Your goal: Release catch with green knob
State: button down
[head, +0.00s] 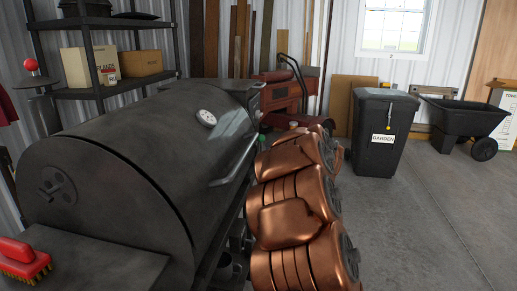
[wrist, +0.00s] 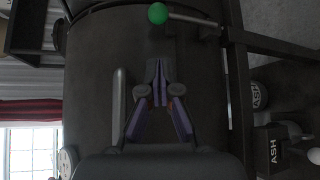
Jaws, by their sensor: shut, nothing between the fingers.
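In the wrist view, the green knob (wrist: 157,13) is a round ball near the top edge, on the end of a thin metal rod (wrist: 193,19) that runs right to a dark bar. The dark grill barrel (wrist: 95,60) fills the middle behind my gripper. My gripper (wrist: 158,64) has its fingers together and empty. Its tips point towards the top of the picture, below the knob and apart from it. The grill (head: 120,150) stands at left there.
The lid handle (wrist: 118,100) is left of my gripper in the wrist view. Ash containers (wrist: 271,148) stand at right. In the head view, a red brush (head: 22,258) lies on the side shelf, and a garden bin (head: 383,135) stands beyond open floor.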

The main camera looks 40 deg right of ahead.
aim_at(261, 150)
jog(key=x, duration=1)
jog(key=shift+b, duration=0.45)
jog(key=shift+r, duration=0.1)
jog(key=shift+s+d, duration=0.1)
jog(key=shift+s, duration=0.05)
